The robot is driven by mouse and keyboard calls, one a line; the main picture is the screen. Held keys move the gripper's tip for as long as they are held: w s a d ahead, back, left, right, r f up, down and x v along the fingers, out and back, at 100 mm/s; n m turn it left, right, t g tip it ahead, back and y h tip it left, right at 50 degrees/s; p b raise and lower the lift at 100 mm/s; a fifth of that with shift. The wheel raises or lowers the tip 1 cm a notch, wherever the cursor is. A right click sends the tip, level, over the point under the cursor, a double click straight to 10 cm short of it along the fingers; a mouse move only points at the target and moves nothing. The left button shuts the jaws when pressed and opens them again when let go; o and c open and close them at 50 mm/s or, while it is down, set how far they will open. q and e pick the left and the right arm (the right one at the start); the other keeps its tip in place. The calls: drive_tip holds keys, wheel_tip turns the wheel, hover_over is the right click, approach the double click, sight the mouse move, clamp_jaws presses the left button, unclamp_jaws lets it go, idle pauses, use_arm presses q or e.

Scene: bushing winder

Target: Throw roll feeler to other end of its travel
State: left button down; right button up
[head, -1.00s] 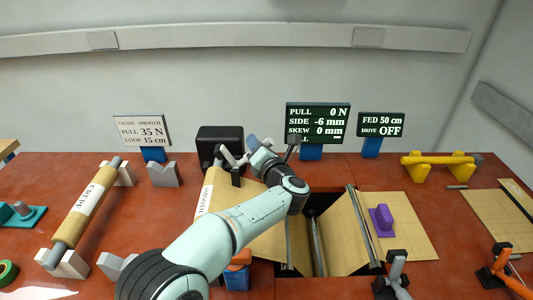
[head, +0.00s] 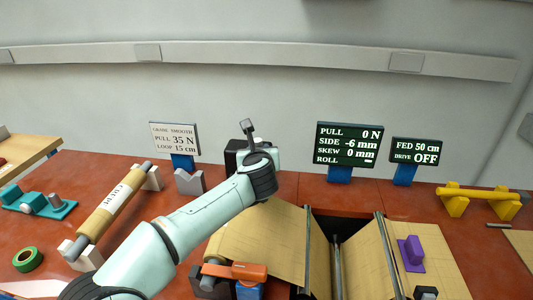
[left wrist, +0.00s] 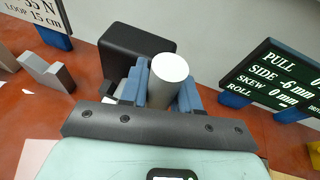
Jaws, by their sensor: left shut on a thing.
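My left gripper (left wrist: 162,86) is shut on a pale grey cylinder (left wrist: 170,68), its blue fingers on either side. The cylinder looks like the roll feeler's handle; its lower part is hidden by my gripper. A black box (left wrist: 125,48) stands just behind it in the left wrist view. In the head view my left wrist (head: 260,172) covers the fingers, the handle and most of the black box (head: 231,158). The dark display (head: 350,145) reads pull 0 N, side -6 mm, skew 0 mm, with a small mark beside ROLL. My right gripper is not in view.
Brown sheet (head: 262,243) runs to an open pit with metal rods on the right. An orange lever (head: 235,271) sits below my left arm. A labelled roll (head: 115,200) rests on supports at left. A second display (head: 416,151) reads drive OFF.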

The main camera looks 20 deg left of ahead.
use_arm(q)
drive_tip(key=shift+s+a+f+n+h, duration=0.15)
drive_tip(key=shift+s+a+n+h, duration=0.1)
drive_tip(key=shift+a+n+h, duration=0.4)
drive_tip(key=shift+a+n, duration=0.2)
drive_tip(key=shift+n, duration=0.05)
drive_tip(key=c, duration=0.9)
unclamp_jaws()
drive_tip(key=v, duration=1.3)
drive_tip(key=shift+s, duration=0.2)
drive_tip(key=shift+d, duration=0.1)
